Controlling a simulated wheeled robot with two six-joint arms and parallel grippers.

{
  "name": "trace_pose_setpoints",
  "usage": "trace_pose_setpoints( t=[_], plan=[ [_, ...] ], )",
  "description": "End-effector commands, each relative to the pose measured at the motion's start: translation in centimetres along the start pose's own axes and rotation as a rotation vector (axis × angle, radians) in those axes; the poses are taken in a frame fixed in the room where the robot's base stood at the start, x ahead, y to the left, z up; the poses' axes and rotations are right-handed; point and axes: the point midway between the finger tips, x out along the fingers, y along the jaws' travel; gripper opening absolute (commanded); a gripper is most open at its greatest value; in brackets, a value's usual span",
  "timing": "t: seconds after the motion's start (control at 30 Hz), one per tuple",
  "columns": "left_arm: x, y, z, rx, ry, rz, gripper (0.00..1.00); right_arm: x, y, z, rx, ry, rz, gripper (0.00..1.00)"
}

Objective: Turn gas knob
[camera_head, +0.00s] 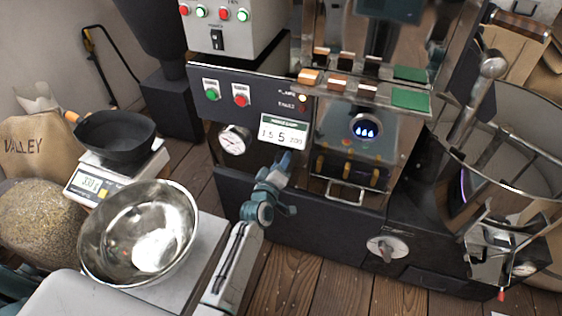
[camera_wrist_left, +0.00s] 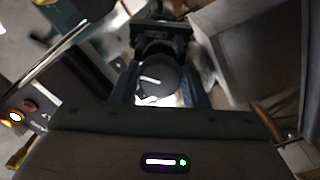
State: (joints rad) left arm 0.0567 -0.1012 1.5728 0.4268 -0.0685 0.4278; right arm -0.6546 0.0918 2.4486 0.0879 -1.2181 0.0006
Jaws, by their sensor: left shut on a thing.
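My left gripper (camera_head: 284,160) reaches up to the front of the roaster's dark control panel, just below the small white display (camera_head: 284,133). In the left wrist view its two fingers stand on either side of a dark round knob (camera_wrist_left: 158,80) with a pale line on its face, and they are shut on it. In the head view the gripper hides this knob. The knob's exact angle is hard to read in the dim wrist view. My right gripper is not in view.
A round gauge (camera_head: 234,140) sits left of the gripper, with green and red buttons above it. A silver dial (camera_head: 387,248) is on the lower machine front. A steel bowl (camera_head: 139,234) and a scale (camera_head: 88,187) with a black pan (camera_head: 115,138) stand at left.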

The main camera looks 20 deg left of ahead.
Motion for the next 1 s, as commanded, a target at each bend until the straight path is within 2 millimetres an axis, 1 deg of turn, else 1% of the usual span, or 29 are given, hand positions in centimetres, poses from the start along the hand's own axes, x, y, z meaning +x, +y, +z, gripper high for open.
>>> trace_pose_setpoints(
  t=[0.4, 0.43, 0.5, 0.53, 0.83, 0.93, 1.0],
  plan=[
    [0.0, 0.1, -0.1, -0.005, 0.002, 0.001, 0.18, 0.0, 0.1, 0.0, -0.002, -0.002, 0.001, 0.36],
    [0.0, 0.1, -0.1, -0.005, 0.002, 0.001, 0.46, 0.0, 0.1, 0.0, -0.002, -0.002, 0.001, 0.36],
    [0.0, 0.1, -0.1, -0.005, 0.001, 0.001, 0.60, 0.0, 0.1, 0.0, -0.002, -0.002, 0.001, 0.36],
    [0.0, 0.0, -0.1, -0.005, 0.001, 0.001, 0.62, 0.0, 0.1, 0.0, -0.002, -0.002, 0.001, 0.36],
    [-0.2, 0.0, 0.0, -0.005, 0.000, 0.000, 0.62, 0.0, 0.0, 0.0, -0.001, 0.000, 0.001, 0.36],
    [-1.0, -0.1, 0.0, -0.006, 0.001, 0.000, 0.62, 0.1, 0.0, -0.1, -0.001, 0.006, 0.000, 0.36],
    [-2.1, -0.1, 0.1, -0.006, 0.001, -0.001, 0.62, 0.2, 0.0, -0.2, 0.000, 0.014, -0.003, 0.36]
  ],
)
